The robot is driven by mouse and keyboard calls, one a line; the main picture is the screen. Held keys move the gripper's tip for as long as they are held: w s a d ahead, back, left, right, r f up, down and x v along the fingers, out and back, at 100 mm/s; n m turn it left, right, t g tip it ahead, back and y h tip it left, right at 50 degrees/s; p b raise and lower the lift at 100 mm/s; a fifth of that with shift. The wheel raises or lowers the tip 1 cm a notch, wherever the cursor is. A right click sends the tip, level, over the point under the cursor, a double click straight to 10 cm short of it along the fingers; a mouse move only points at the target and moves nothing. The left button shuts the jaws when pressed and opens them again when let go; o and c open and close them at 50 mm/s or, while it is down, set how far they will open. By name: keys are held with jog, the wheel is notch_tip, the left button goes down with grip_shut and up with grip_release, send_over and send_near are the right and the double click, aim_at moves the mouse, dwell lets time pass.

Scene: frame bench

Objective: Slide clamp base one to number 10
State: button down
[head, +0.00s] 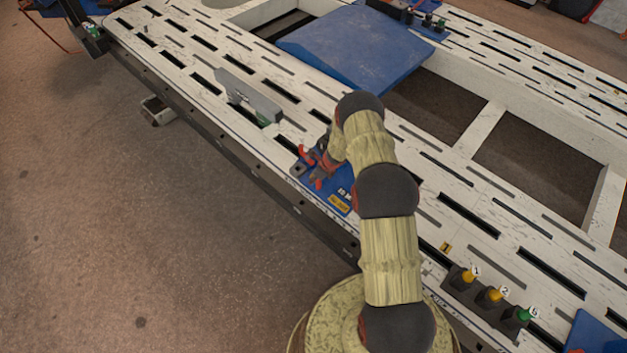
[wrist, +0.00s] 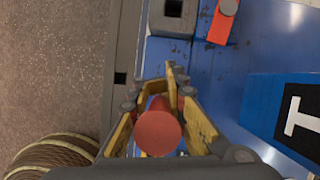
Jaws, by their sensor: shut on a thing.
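A blue clamp base (head: 342,200) with red parts and a small yellow label sits on the near rail of the white frame bench, partly hidden by my arm. The label is too small to read. My gripper (wrist: 172,78) is at this base, with its yellow fingers closed around a red round-ended part (wrist: 158,133) of the clamp. The blue base surface (wrist: 215,75) lies beneath the fingers in the wrist view. The fingertip contact is partly hidden. I cannot make out a number 10 mark.
The slotted white rail (head: 180,50) runs up and left. A grey upright plate (head: 248,97) stands on it beyond the base. Numbered dark holders with yellow and green tops (head: 490,296) stand at lower right. A large blue panel (head: 355,45) lies across the frame.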

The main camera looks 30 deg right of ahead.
jog(key=shift+r, duration=0.1)
jog(key=c, duration=1.6)
grip_release()
jog(key=shift+s, duration=0.1)
jog(key=shift+c, duration=0.2)
jog(key=shift+d, duration=0.1)
jog(key=v, duration=1.2)
